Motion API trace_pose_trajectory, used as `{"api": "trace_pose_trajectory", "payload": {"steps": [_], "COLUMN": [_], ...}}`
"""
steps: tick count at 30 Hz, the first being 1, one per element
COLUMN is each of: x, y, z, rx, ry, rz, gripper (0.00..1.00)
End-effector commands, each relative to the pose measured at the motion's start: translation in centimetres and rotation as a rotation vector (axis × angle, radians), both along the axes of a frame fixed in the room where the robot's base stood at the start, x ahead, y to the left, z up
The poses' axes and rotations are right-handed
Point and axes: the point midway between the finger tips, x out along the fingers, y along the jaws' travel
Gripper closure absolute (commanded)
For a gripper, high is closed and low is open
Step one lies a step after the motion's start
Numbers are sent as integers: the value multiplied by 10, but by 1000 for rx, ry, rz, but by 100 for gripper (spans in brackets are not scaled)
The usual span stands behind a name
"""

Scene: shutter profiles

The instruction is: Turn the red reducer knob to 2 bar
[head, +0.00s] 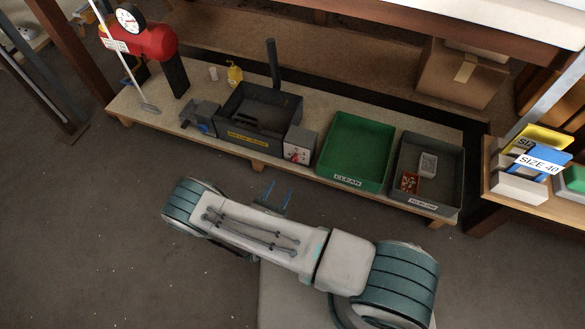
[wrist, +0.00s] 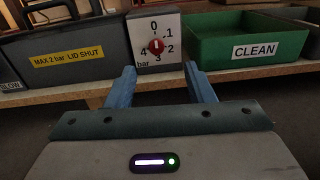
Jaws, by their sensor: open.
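The red reducer knob (wrist: 156,45) sits in the middle of a white dial face (wrist: 170,64) numbered 0 to 4 and marked "bar". A small pale mark shows on the knob, but I cannot tell surely which number it points to. The dial is on a grey box (head: 301,144) at the shelf's front edge in the head view. My gripper (wrist: 163,86) is open and empty, its blue fingers below and either side of the dial in the wrist view. In the head view my gripper (head: 277,193) is in front of the shelf, apart from the knob.
A dark bin (head: 284,103) labelled "MAX 2 bar LID SHUT" stands left of the dial box, a green CLEAN tray (head: 347,174) right. A grey tray (head: 408,193) holds small items. A red machine with a gauge (head: 130,18) stands far left. Floor before the shelf is clear.

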Motion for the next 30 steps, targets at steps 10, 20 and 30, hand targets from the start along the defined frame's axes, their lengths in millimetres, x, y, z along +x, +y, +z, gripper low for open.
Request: {"api": "trace_pose_trajectory", "payload": {"steps": [10,20,30], "x": [20,86,123], "y": [-7,-31,-44], "z": [-19,-20,-17], "rx": [-23,-22,-21], "ry": [4,2,3], "rz": [49,48,49], "gripper": [52,52,52]}}
